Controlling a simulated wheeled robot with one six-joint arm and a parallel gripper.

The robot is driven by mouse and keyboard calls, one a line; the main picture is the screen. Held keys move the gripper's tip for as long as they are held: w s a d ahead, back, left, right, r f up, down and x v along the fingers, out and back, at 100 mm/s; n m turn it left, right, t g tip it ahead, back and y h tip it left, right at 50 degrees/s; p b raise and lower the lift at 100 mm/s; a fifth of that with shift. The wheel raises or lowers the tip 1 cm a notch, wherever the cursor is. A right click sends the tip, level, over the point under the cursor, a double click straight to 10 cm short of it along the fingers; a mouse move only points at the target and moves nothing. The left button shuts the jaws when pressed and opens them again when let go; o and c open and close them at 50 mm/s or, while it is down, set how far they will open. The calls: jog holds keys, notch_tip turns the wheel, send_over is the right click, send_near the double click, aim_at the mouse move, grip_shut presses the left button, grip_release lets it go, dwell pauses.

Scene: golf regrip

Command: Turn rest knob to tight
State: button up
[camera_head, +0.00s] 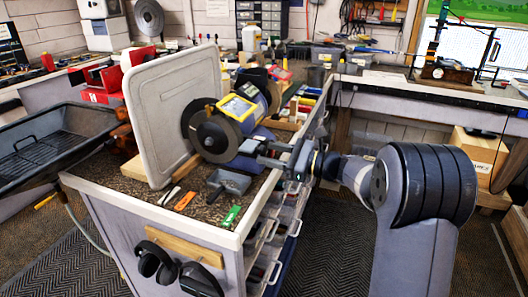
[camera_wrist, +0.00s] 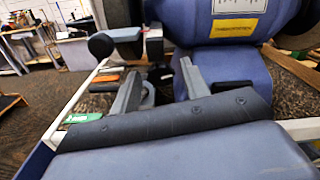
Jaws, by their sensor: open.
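The bench grinder (camera_head: 236,122) stands on the workbench, with a yellow label on its body. It also shows in the wrist view as a blue housing (camera_wrist: 222,52). A grey rest plate (camera_head: 230,181) sits low at its near side. In the wrist view, a dark rounded part (camera_wrist: 101,46) sits at the end of a blue-grey piece, left of my fingers. I cannot tell for sure whether it is the rest knob. My gripper (camera_head: 263,154) is open at the grinder's right side. In the wrist view, its fingers (camera_wrist: 160,82) are apart, with nothing clearly held between them.
A large pale upright panel (camera_head: 172,115) stands left of the grinder. An orange tool (camera_head: 185,201) and a green tool (camera_head: 231,216) lie on the benchtop (camera_head: 150,207). Ear muffs (camera_head: 154,263) hang at the front. Open drawers line the bench's right side.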

jog(key=shift+x, duration=1.1)
jog(key=c, duration=0.9)
jog(key=p, duration=0.1)
jog(key=m+p, duration=0.1)
jog(key=p, duration=0.1)
jog(key=shift+r+m, duration=0.25)
jog(key=shift+m, duration=0.05)
jog(key=shift+f+m+p, duration=0.25)
jog(key=shift+m+p, duration=0.45)
jog(key=shift+p, duration=0.2)
jog(key=o, duration=0.9)
jog(key=shift+d, duration=0.2)
